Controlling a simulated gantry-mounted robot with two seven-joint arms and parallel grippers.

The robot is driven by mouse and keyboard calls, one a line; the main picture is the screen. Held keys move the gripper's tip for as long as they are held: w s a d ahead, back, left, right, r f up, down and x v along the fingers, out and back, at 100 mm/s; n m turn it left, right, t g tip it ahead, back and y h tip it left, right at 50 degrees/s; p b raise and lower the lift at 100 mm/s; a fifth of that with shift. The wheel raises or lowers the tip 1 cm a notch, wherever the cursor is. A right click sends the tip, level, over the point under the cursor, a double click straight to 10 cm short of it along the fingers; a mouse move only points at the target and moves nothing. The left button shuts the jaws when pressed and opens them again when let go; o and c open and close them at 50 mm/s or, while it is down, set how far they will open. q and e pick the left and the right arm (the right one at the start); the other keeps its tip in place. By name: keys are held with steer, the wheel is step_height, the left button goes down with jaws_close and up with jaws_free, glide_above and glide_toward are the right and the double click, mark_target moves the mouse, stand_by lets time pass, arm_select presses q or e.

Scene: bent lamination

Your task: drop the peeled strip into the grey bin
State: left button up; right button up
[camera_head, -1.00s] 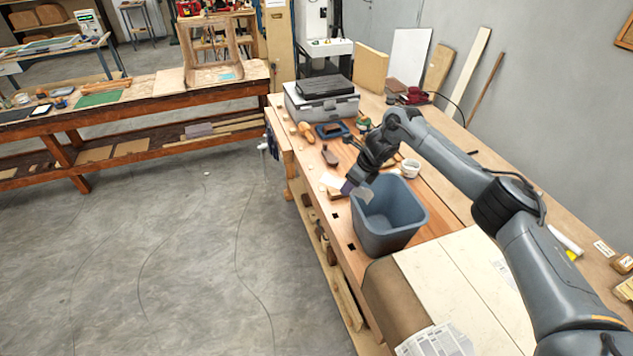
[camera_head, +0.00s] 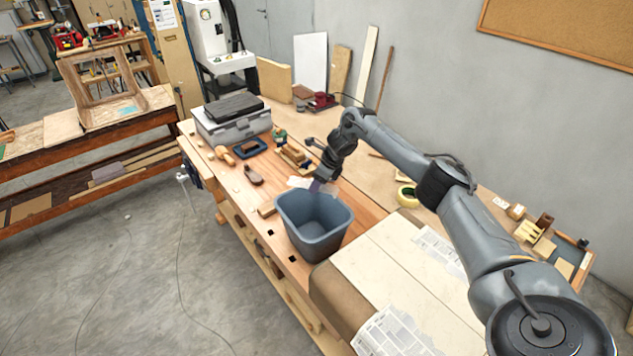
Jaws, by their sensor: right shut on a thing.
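The grey bin (camera_head: 316,246) stands upright on the wooden workbench, its mouth open and the visible inside walls bare. My right gripper (camera_head: 319,187) points down at the bin's far rim. It is shut on the peeled strip (camera_head: 300,183), a thin pale piece that sticks out to the left of the fingers. A smaller pale bit shows on their right. The strip is small here, and I cannot tell whether it is over the bin's mouth or just behind the rim. My left gripper is out of view.
A grey case (camera_head: 233,127) stands at the bench's far left end. Wooden blocks and hand tools lie behind the bin. A tape roll (camera_head: 407,195) lies to its right. Paper-covered boards (camera_head: 395,262) fill the bench in front. The bench's left edge is close to the bin.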

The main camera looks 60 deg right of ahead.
step_height(320, 180, down, 3)
steer(key=shift+f+b, duration=0.15)
steer(key=shift+b, duration=0.85)
steer(key=o, duration=1.2)
steer(key=shift+c, duration=0.2)
steer(key=shift+s+d+r, duration=0.1)
steer(key=shift+s+r, duration=0.1)
steer(key=shift+r, duration=0.35)
steer(key=v, duration=0.8)
steer(key=shift+r, duration=0.15)
steer(key=shift+s+r, duration=0.35)
steer(key=shift+r, duration=0.25)
